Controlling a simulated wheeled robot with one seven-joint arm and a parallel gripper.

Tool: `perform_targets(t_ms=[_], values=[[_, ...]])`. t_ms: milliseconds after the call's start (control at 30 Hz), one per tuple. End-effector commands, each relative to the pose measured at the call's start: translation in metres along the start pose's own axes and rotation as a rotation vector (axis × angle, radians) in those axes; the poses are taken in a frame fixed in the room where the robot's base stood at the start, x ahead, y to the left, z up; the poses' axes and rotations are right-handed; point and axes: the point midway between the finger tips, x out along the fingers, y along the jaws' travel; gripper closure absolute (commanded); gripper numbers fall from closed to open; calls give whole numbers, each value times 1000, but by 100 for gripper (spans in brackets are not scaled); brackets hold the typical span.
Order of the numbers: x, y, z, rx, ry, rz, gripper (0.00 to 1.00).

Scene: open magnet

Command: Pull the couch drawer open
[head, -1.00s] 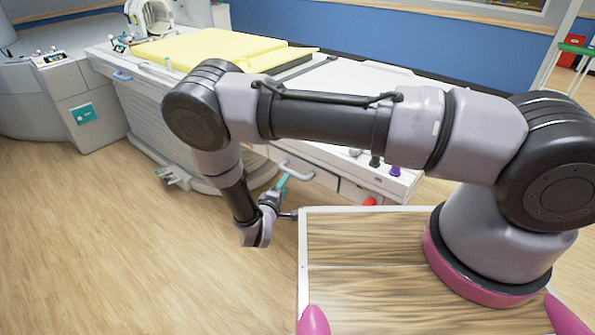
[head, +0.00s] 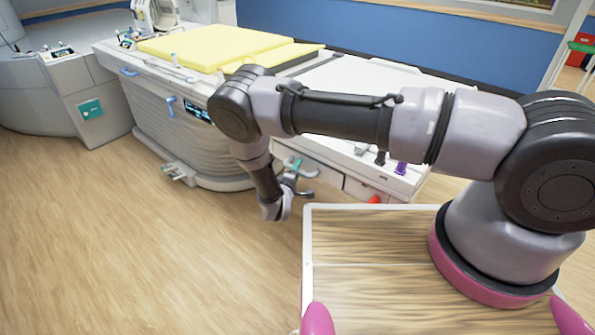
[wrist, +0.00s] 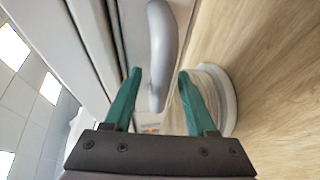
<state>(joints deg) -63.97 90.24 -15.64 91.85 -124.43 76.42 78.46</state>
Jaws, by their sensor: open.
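The couch (head: 190,125) is a long white bed with a grey ribbed side. Its drawer (head: 324,178) is a pale panel low on the near side, partly hidden by my arm; it looks flush with the couch. The drawer's grey curved handle (head: 309,173) sticks out from it. In the wrist view the handle (wrist: 161,50) lies ahead, between the lines of my two teal fingers. My gripper (wrist: 160,72) is open and empty, with a finger on each side of the handle's near end. Whether either finger touches it I cannot tell. In the head view my gripper (head: 297,165) is partly hidden.
A yellow pad (head: 215,45) lies on the couch top. A grey cabinet (head: 85,110) stands at the left. Blue handles and a grey foot pedal (head: 180,172) stick out from the couch side. The wooden floor (head: 110,240) at front left is clear.

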Motion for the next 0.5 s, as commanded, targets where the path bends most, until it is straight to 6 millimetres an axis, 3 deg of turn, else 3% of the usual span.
perform_targets(t_ms=[167,300,500], values=[[0,0,0,0,0,0,43],[0,0,0,0,0,0,97],[0,0,0,0,-1,0,100]])
